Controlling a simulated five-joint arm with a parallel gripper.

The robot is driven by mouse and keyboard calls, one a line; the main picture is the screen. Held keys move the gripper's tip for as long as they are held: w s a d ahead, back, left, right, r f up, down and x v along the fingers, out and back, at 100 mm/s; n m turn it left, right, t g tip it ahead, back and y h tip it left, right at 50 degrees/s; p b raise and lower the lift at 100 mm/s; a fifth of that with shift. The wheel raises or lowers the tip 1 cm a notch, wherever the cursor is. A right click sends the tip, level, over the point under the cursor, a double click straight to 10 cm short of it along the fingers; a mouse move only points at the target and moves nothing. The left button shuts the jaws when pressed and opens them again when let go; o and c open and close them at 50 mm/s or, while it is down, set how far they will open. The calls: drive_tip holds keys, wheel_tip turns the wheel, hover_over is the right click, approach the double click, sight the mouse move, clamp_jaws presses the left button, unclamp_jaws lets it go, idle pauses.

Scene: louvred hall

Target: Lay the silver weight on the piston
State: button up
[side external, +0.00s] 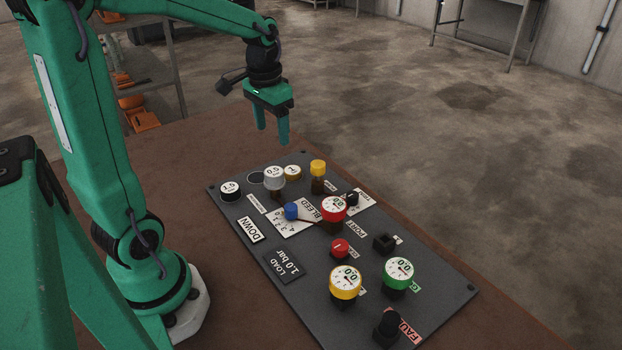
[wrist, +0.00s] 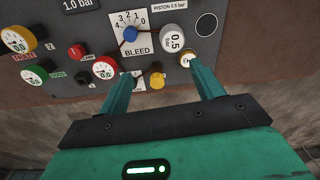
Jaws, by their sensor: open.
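My gripper (side external: 270,137) is open and empty, above the far end of the panel and apart from the weight. In the wrist view my gripper (wrist: 164,68) has its fingers spread, with the right fingertip overlapping the view of the gold weight (wrist: 186,60).
A yellow-topped post (side external: 318,168), the blue BLEED knob (side external: 291,211) and a red gauge (side external: 333,208) stand nearby. Yellow (side external: 345,283) and green (side external: 398,271) gauges stand nearer.

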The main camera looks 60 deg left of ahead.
drive_tip(key=s+d+r+t, duration=0.2)
drive_tip(key=s+d, duration=0.3)
drive_tip(key=d, duration=0.1)
drive_tip(key=s+d+r+m+t, duration=0.1)
drive_tip(key=s+d+r+t, duration=0.1)
drive_tip(key=s+d, duration=0.3)
drive_tip(key=shift+s+d+t, duration=0.4)
drive_tip(key=shift+d, duration=0.3)
